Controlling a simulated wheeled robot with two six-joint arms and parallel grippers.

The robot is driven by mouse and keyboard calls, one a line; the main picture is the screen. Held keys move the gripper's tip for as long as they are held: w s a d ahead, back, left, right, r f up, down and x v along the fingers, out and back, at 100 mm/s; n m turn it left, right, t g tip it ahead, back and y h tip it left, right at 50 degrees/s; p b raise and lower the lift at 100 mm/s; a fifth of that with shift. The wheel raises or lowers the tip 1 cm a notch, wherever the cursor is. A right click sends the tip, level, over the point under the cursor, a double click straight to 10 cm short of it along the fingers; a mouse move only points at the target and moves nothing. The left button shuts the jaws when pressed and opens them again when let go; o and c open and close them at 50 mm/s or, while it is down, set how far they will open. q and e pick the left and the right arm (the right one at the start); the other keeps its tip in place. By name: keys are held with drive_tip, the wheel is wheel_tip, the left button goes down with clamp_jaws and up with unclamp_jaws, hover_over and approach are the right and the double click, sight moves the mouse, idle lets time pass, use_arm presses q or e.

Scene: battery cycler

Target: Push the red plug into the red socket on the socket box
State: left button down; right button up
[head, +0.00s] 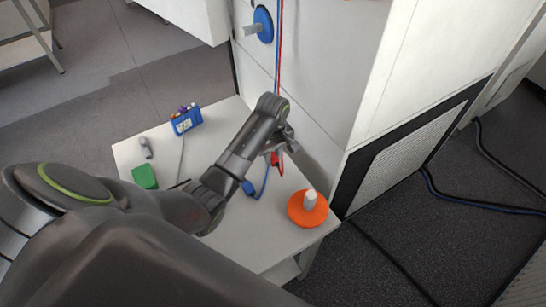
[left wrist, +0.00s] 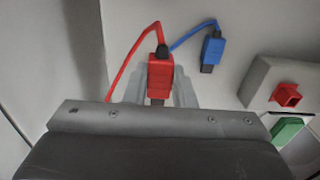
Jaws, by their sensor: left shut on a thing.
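The red plug (left wrist: 161,75) is between the fingers of my left gripper (left wrist: 172,92) in the left wrist view, with its cable leading up and left. In the head view the left gripper (head: 280,143) is over the small table, and the red plug (head: 277,161) hangs below it. The gripper is shut on the plug. The socket box (left wrist: 263,82) is at the right of the wrist view, with the red socket (left wrist: 286,95) facing out. Plug and socket are apart. I cannot make out the socket box in the head view. My right gripper is not in view.
A blue plug (head: 250,189) with its cable lies on the table (head: 268,248); it also shows in the wrist view (left wrist: 212,50). An orange disc with a pale knob (head: 308,208) is near the right edge. A blue box (head: 187,121) and green block (head: 144,177) are left. A white cabinet (head: 345,65) stands behind.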

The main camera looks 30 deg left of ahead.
use_arm(q)
wheel_tip(320, 180, down, 7)
drive_tip(key=b, duration=0.7)
drive_tip(key=shift+f, duration=0.15)
